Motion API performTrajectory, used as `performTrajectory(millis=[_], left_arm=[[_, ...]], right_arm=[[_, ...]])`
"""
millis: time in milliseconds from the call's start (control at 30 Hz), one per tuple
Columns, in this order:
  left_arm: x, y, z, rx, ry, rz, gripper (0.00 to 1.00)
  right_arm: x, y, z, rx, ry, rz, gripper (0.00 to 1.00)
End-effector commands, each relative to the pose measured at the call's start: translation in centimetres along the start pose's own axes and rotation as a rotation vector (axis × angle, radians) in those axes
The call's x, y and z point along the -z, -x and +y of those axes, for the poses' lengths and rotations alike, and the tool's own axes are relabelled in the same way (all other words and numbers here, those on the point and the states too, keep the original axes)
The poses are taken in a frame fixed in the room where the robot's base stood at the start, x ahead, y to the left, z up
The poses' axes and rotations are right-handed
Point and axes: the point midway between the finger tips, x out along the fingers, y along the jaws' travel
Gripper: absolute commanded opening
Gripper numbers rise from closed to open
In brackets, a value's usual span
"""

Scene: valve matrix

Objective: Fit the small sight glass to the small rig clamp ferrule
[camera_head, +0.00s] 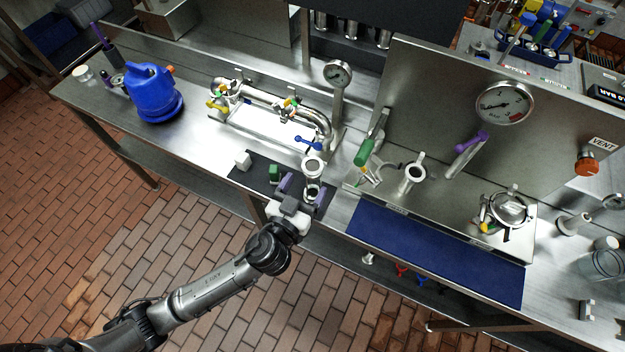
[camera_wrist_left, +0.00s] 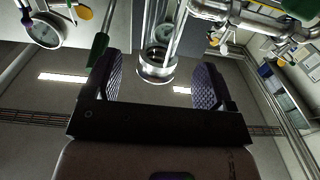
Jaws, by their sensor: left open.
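The small sight glass (camera_head: 312,168), a clear tube with metal end rings, stands upright on the dark mat at the bench's front. My left gripper (camera_head: 304,190) is open around its near side. In the left wrist view the sight glass (camera_wrist_left: 157,66) shows between the two purple-padded fingers, with visible gaps on both sides. A short upright pipe with a flanged round mouth (camera_head: 415,172) stands on the steel rig to the right; it looks like a clamp ferrule, but I cannot tell if it is the small rig one. My right gripper is not in view.
Pipework with valves (camera_head: 270,105) stands behind. A green-handled valve (camera_head: 365,150) rises between mat and pipe. A blue mat (camera_head: 435,250) lies clear at the front right.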

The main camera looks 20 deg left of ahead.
Motion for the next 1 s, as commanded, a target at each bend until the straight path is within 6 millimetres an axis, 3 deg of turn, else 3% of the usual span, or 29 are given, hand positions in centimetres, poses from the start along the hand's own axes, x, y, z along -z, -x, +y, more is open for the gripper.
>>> performTrajectory(millis=[333,700,1000], left_arm=[[-0.6,-4.1,-0.1,0.001,-0.001,0.001,0.77],[-0.7,-4.7,-0.1,0.001,0.000,0.000,0.77],[-0.7,-4.7,-0.1,0.001,0.000,0.000,0.50]], right_arm=[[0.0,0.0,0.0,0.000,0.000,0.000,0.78],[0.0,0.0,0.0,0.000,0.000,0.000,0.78],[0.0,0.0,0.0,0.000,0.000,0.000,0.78]])
